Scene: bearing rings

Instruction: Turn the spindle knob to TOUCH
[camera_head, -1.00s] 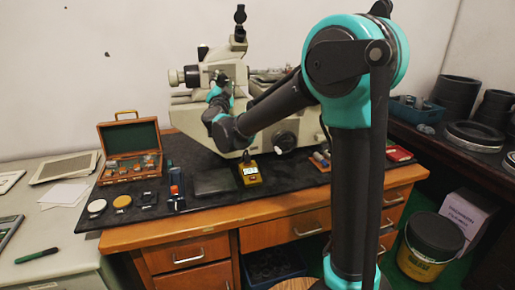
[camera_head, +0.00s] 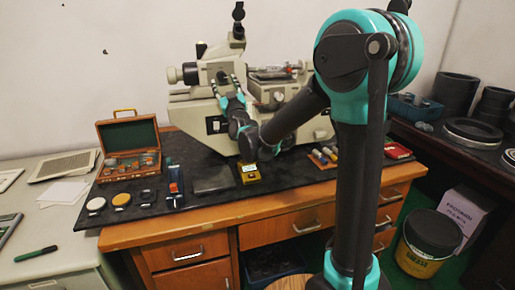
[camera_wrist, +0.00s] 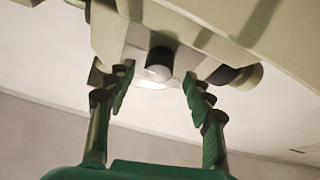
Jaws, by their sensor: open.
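A large beige measuring machine (camera_head: 190,114) stands at the back of the desk. On its upper front, a small dark round knob (camera_head: 221,77) sits near the tips of my gripper (camera_head: 226,82). In the wrist view my gripper (camera_wrist: 158,82) is open, its two green fingers spread left and right. A dark cylindrical knob (camera_wrist: 159,62) on a pale block shows between the fingertips, beyond them; contact is not visible. I cannot read any TOUCH mark. My fingers and arm hide part of the machine's front.
A wooden case (camera_head: 130,150) lies open at the left of the dark mat (camera_head: 107,196). A yellow device (camera_head: 250,174) and a dark pad (camera_head: 212,180) lie at the front. A red box (camera_head: 397,149) and black rings (camera_head: 474,133) are at the right.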

